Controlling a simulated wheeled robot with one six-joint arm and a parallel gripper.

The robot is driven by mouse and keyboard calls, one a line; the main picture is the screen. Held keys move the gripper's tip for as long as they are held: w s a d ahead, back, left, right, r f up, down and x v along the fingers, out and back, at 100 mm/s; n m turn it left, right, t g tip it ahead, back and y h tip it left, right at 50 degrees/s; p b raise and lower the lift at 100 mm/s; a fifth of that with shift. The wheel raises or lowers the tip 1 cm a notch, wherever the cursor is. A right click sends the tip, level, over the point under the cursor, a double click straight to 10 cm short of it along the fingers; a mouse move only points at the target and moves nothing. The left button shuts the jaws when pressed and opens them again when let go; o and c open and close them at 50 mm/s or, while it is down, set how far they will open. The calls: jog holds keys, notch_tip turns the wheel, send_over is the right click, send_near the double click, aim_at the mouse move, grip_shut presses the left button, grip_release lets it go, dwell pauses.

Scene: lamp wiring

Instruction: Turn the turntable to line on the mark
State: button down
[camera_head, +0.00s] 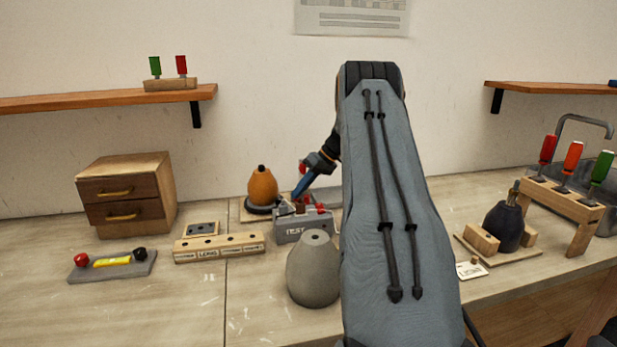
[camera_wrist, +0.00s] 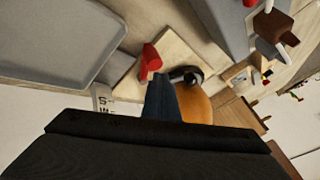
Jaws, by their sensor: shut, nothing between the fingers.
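An orange lamp body (camera_head: 262,187) stands upright on the dark turntable (camera_head: 257,209) at the back of the bench, over a wooden board (camera_head: 244,213). My gripper (camera_head: 296,196) is shut and empty, pointing down just right of the lamp body. In the wrist view, my gripper's fingers (camera_wrist: 160,84) overlap the view of the orange lamp body (camera_wrist: 196,104). A red part (camera_wrist: 150,60) shows beside the fingertips over the wooden board (camera_wrist: 178,50). Whether the fingers touch anything is unclear. I cannot make out the line or the mark.
A grey TEST box (camera_head: 290,229) stands in front of my gripper, with a grey cone-shaped shade (camera_head: 313,270) nearer. A long wooden block (camera_head: 218,248) and a drawer box (camera_head: 128,194) lie to the left. A dark lamp body (camera_head: 503,227) and screwdriver rack (camera_head: 565,203) stand at right.

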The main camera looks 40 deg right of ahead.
jog(key=a+p, duration=0.1)
jog(key=a, duration=0.1)
jog(key=shift+a+r, duration=0.15)
jog(key=shift+a, duration=0.2)
jog(key=shift+a+f+p, duration=0.2)
jog(key=shift+a+p, duration=0.2)
jog(key=shift+a, duration=0.35)
jog(key=shift+s+d, duration=0.1)
jog(key=shift+s, duration=0.05)
